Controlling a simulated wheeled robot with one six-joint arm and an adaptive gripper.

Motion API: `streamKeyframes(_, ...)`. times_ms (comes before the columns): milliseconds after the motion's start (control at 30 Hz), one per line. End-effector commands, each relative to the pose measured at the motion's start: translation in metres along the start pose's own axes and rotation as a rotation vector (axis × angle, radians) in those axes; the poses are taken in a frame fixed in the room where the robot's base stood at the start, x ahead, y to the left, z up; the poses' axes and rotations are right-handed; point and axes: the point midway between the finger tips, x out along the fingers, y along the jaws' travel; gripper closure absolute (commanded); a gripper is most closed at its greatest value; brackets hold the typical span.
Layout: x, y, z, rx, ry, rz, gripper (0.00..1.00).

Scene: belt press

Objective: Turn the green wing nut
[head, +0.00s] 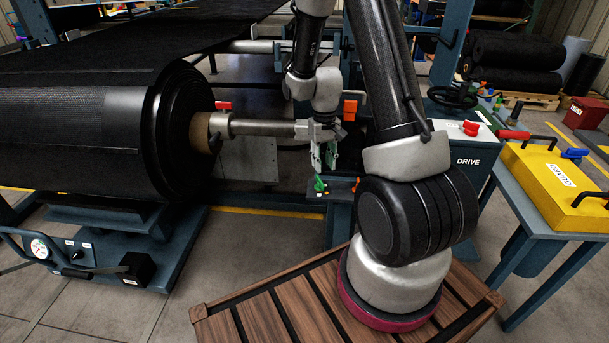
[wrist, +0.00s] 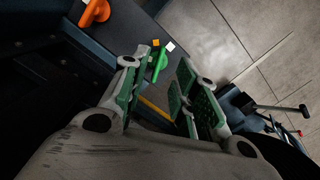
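The green wing nut (head: 319,183) sits on the dark panel below my gripper in the head view. In the wrist view the green wing nut (wrist: 159,65) lies just beyond the fingertips, nearer the left finger. My gripper (head: 324,160) points down, with its fingertips close above the nut. In the wrist view my gripper (wrist: 160,85) is open, with its two green-padded fingers apart and nothing between the pads. I cannot tell whether the left finger touches the nut.
A large black roll (head: 90,130) on a metal shaft (head: 262,127) is left of my gripper. An orange handle (wrist: 96,12) is near the nut in the wrist view. The blue DRIVE cabinet (head: 467,161) stands at right. A yellow case (head: 555,180) lies on a table farther right.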

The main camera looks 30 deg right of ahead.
Motion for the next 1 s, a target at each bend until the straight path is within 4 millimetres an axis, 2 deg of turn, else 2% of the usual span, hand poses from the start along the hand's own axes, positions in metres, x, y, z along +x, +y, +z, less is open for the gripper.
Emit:
streamKeyframes(167, 0.003, 0.000, -0.013, 0.002, 0.051, -0.001, 0.71)
streamKeyframes(500, 0.056, -0.001, -0.016, 0.003, 0.053, -0.001, 0.71)
streamKeyframes(633, 0.070, -0.001, -0.017, 0.003, 0.054, -0.001, 0.71)
streamKeyframes(1000, 0.077, -0.001, -0.018, 0.003, 0.055, -0.001, 0.72)
